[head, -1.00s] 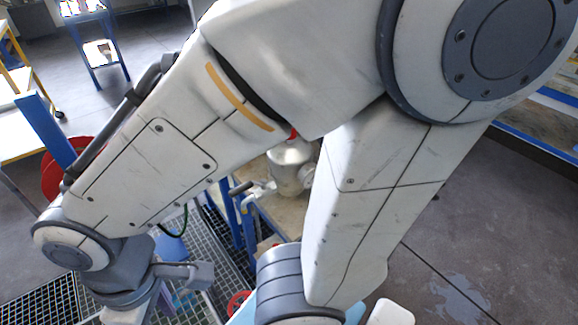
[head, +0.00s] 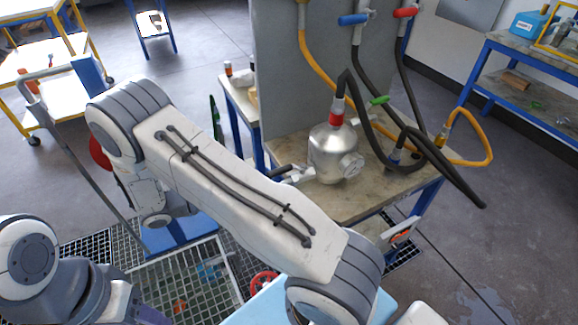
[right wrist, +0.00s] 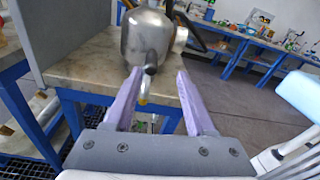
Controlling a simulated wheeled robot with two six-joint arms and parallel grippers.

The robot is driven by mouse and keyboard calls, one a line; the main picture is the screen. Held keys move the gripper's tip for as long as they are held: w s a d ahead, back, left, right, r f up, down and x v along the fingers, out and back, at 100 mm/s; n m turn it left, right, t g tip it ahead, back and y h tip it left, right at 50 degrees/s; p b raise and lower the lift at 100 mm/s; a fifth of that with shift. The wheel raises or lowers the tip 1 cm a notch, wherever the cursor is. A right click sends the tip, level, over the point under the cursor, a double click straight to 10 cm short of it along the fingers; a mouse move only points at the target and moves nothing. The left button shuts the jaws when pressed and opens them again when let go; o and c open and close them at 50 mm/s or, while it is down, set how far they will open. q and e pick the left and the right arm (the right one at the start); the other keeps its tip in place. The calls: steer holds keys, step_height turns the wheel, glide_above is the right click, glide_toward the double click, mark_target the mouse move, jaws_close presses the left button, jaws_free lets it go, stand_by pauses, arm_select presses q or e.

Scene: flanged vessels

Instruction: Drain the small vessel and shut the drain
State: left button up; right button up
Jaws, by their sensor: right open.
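The small silver vessel (head: 333,152) stands upright on a stained bench top, with a red collar (head: 336,112) on its top and a round flange on its right side. A drain fitting with a dark handle (head: 281,169) sticks out at its lower left. In the right wrist view the vessel (right wrist: 147,38) is straight ahead, with the dark drain handle (right wrist: 150,69) and a yellow piece below it. My right gripper (right wrist: 155,78) is open and empty, its purple fingers pointing at the drain from a short way off. Neither gripper's fingers show in the head view.
The bench (head: 385,197) has blue legs. A grey panel (head: 285,60) stands behind the vessel, with yellow and black hoses and blue and red handles. Floor grating (head: 185,275) lies left of the bench. My arm crosses the head view before the bench.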

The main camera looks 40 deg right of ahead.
mark_target(291, 166)
steer(key=shift+n+h, duration=0.5)
steer(key=x, duration=0.3)
steer(key=p+x, duration=0.1)
steer(key=x, duration=0.2)
steer(key=w+f+p+x, duration=0.1)
steer(key=x, duration=0.2)
steer(key=shift+d, duration=0.55)
steer(key=shift+s+d, duration=0.15)
steer(key=shift+d, duration=0.55)
jaws_close()
